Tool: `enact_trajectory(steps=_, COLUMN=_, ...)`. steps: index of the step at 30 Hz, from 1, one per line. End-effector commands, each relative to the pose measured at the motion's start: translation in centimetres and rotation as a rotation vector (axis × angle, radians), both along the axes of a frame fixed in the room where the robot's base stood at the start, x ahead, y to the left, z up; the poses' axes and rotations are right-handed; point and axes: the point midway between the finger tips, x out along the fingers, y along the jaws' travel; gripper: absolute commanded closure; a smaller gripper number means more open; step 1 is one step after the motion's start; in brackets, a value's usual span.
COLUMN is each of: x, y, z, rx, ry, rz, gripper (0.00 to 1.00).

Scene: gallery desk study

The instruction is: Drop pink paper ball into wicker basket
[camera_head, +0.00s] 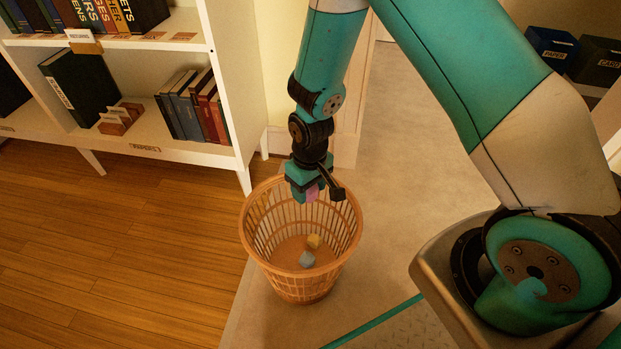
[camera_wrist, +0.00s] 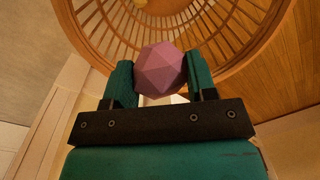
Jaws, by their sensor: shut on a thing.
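The pink paper ball (camera_wrist: 160,70) is held between the two fingers of my gripper (camera_wrist: 159,80) in the wrist view. In the head view a bit of the pink ball (camera_head: 312,193) shows below my gripper (camera_head: 314,188), which hides the rest. My gripper is shut on the ball and appears over the back part of the wicker basket's opening. The wicker basket (camera_head: 257,240) stands upright on the floor, and its slatted wall also shows in the wrist view (camera_wrist: 245,35). The exact height of the ball relative to the rim is hard to tell.
A blue-grey paper ball (camera_head: 306,260) and a yellow one (camera_head: 314,241) lie inside the basket. A white bookshelf (camera_head: 225,80) with books stands at the left, behind the basket. Dark bins (camera_head: 552,47) sit at the back right. Wood floor (camera_head: 120,230) at the left is clear.

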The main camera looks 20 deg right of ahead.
Motion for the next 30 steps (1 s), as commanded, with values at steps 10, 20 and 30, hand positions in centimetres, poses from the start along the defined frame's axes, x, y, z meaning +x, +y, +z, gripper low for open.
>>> enact_trajectory(steps=10, x=-0.3, y=0.7, z=-3.3, rx=0.000, ry=-0.002, rz=0.028, gripper=0.70)
enact_trajectory(steps=20, x=-0.3, y=0.7, z=-6.7, rx=0.000, ry=-0.002, rz=0.026, gripper=0.70)
enact_trajectory(steps=30, x=-0.3, y=0.7, z=-6.7, rx=0.000, ry=-0.002, rz=0.026, gripper=0.42)
